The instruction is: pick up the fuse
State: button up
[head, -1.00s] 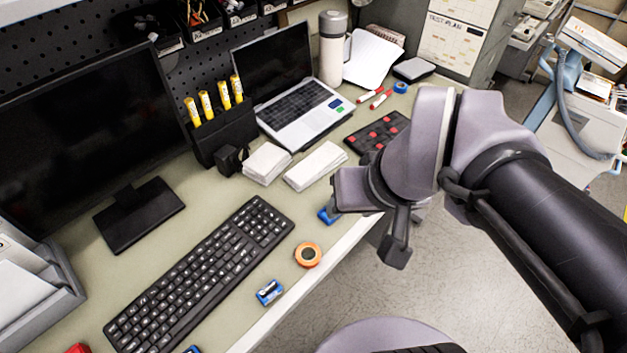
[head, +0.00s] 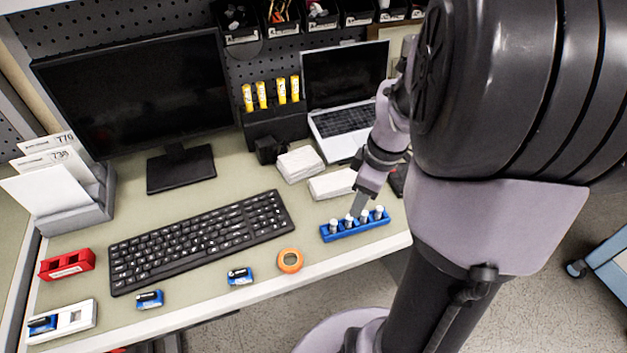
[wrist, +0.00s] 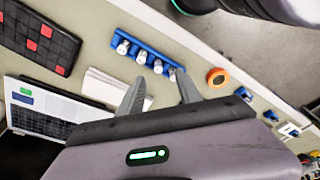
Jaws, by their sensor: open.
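A blue rack (head: 328,238) stands on the desk near its front edge, right of the keyboard. It holds several upright white and silver cylinders that look like fuses, one of them at the right end (head: 378,212). The rack (wrist: 148,46) and its row of fuses, with one at the far left end (wrist: 122,47), also show in the wrist view. My gripper (wrist: 160,80) is open, its two fingers apart and empty. Its fingertips are close to the right part of the fuse row in that view. In the head view my gripper (head: 357,205) is just behind or above the rack.
An orange tape roll (head: 290,260) lies left of the rack. White boxes (head: 300,164) and a laptop (head: 345,125) are behind it. A black keyboard (head: 200,240) fills the middle. Small blue items (head: 240,277) lie along the front edge.

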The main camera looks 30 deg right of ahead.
aim_at(350, 217)
notch_tip(350, 217, down, 3)
jog(key=shift+w+a+b, duration=0.1)
jog(key=shift+w+b, duration=0.05)
jog(key=shift+b, duration=0.25)
jog(key=f+b, duration=0.1)
jog(key=w+f+b, duration=0.1)
jog(key=f, duration=0.1)
jog(key=f+b, duration=0.1)
jog(key=f, duration=0.1)
jog(key=shift+w+a+f, duration=0.15)
jog(key=shift+w, duration=0.2)
jog(key=shift+c, duration=0.9)
grip_shut()
